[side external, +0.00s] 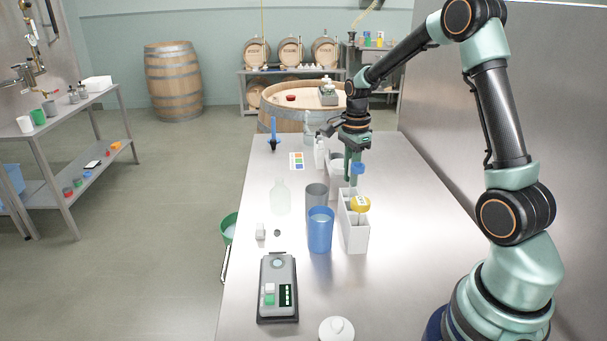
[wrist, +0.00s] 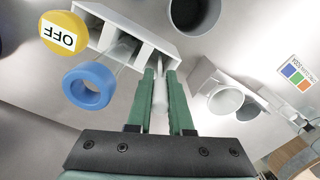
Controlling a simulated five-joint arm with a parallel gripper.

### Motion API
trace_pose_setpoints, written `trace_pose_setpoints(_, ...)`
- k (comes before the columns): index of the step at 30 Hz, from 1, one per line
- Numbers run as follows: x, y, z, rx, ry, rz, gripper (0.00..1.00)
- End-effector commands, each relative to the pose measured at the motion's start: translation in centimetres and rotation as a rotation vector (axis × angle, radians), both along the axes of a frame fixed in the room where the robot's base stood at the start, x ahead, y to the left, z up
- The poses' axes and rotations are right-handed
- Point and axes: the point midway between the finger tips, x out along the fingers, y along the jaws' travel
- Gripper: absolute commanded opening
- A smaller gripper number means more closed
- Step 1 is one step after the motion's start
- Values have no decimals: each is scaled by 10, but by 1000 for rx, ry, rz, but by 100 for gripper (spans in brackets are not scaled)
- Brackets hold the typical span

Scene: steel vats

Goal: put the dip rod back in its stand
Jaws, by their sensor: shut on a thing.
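My gripper (side external: 348,178) is over the white stand (side external: 356,239), fingers pointing down. In the wrist view its two green fingers (wrist: 160,76) are shut on a slim pale rod (wrist: 160,95), which I take as the dip rod. The rod's thin end reaches past the fingertips toward the stand (wrist: 146,18). I cannot tell whether it is inside a compartment. A yellow disc marked OFF (wrist: 62,33) and a blue ring (wrist: 88,88) show at the stand, with thin stems; the yellow disc (side external: 360,204) and blue ring (side external: 358,168) also show from the side.
A blue cup (side external: 320,230) and a grey cup (side external: 316,196) stand close left of the stand. A pale bottle (side external: 280,197) is farther left. A scale (side external: 278,286) and a white lidded item (side external: 337,330) are nearer. The bench right of the stand is clear.

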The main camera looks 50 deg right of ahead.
Motion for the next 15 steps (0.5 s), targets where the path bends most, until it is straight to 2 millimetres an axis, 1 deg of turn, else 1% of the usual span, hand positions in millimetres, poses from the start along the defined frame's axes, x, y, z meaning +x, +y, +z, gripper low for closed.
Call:
trace_pose_setpoints(3,0,0,-3,1,2,0,0)
trace_pose_setpoints(10,0,0,-4,0,1,0,0)
trace_pose_setpoints(11,0,0,-4,0,1,0,27)
trace_pose_setpoints(12,0,0,-4,0,1,0,42)
trace_pose_setpoints(13,0,0,-3,0,1,0,53)
trace_pose_setpoints(15,0,0,-3,0,1,0,54)
